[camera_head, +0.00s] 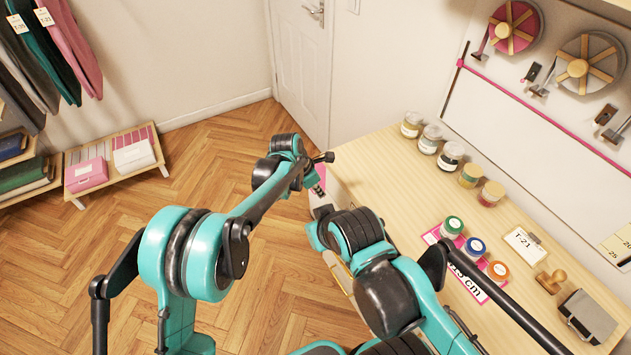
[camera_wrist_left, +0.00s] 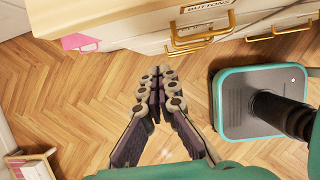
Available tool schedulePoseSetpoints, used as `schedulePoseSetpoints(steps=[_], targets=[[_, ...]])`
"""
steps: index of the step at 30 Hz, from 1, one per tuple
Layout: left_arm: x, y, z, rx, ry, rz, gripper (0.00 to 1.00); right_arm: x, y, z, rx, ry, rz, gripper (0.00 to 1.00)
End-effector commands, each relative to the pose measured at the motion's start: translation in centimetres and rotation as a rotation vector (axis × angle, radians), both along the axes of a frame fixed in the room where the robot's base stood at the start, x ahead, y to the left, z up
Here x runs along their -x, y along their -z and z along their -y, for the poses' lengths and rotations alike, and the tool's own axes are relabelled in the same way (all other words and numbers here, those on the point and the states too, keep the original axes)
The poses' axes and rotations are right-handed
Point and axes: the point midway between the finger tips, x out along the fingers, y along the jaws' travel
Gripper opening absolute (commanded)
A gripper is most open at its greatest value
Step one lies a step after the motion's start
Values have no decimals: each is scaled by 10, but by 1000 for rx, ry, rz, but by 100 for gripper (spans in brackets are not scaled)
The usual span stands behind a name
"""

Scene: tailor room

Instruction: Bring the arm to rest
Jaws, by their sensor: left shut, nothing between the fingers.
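My left gripper (camera_wrist_left: 158,74) shows in the left wrist view, its jointed fingers together with nothing between them. It hangs over the wooden floor, in front of a drawer unit (camera_wrist_left: 130,35), apart from it. In the head view my left arm reaches in from the left and its wrist end is beside the left edge of the work table (camera_head: 400,185); the fingers are hard to make out there. My right arm is folded over the table's near left side, and I cannot see its gripper.
The table holds several jars (camera_head: 431,139), paint-like pots (camera_head: 475,246), a pink ruler strip (camera_head: 432,236), a stamp (camera_head: 549,281) and a dark metal box (camera_head: 588,316). Gold drawer handles (camera_wrist_left: 200,38) stick out near the left gripper. A low shelf (camera_head: 112,165) stands left; the floor between is clear.

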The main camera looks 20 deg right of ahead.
Motion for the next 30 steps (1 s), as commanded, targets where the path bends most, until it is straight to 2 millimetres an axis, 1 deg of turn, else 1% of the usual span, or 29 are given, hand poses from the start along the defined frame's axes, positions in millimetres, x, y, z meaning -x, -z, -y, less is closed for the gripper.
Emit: schedulePoseSetpoints(steps=[7,9,11,14,15,17,18,20,21,23,24,26,27,29,30], targets=[[0,-3,-3,0,2,3,0,0,0,0,0,0,0,0],[-3,-10,-10,-1,16,18,0,0,0,0,0,0,0,0],[-5,-21,-23,-5,44,47,0,0,0,0,0,0,0,0],[-10,-52,-61,-19,130,131,0,0,0,0,0,0,0,0],[-11,-66,-81,-30,175,175,0,0,0,0,0,0,0,0],[-10,-88,-112,-52,252,244,0,0,-1,0,0,0,0,0],[-8,-101,-134,-70,303,290,0,0,-1,0,0,0,0,0],[-3,-119,-165,-101,383,356,0,0,0,0,0,0,0,0],[2,-129,-186,-125,436,398,0,0,0,0,0,0,0,0],[12,-143,-216,-166,517,460,0,0,0,0,0,0,0,0],[19,-151,-236,-195,571,497,0,0,0,0,0,0,0,0],[32,-161,-265,-244,654,551,0,0,0,0,0,0,0,0],[42,-166,-284,-278,710,584,0,0,-1,0,0,0,0,0],[58,-172,-311,-334,795,629,0,0,0,0,0,0,0,0],[69,-175,-328,-373,853,657,0,0,0,0,0,0,0,0]])
